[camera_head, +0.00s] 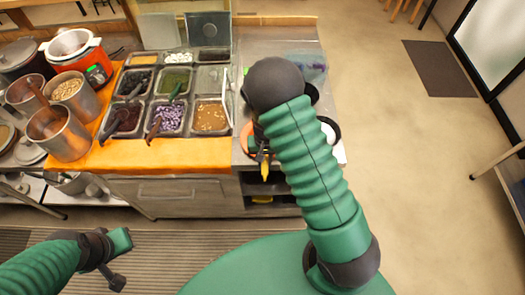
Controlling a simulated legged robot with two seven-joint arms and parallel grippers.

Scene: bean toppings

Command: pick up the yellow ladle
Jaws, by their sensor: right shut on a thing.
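A small part of the yellow ladle (265,170) shows at the front edge of the metal counter, just below my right gripper (261,149). My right arm crosses in front and hides most of the gripper and the rest of the ladle. The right gripper is shut on the ladle. My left gripper (119,262) is low at the left, over the striped floor mat and away from the counter. It holds nothing that I can see, and its finger opening is unclear.
Metal pots (58,130) stand further left on the orange counter (185,155). Partly hidden dark bowls (330,130) lie behind my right arm. The floor at right is open.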

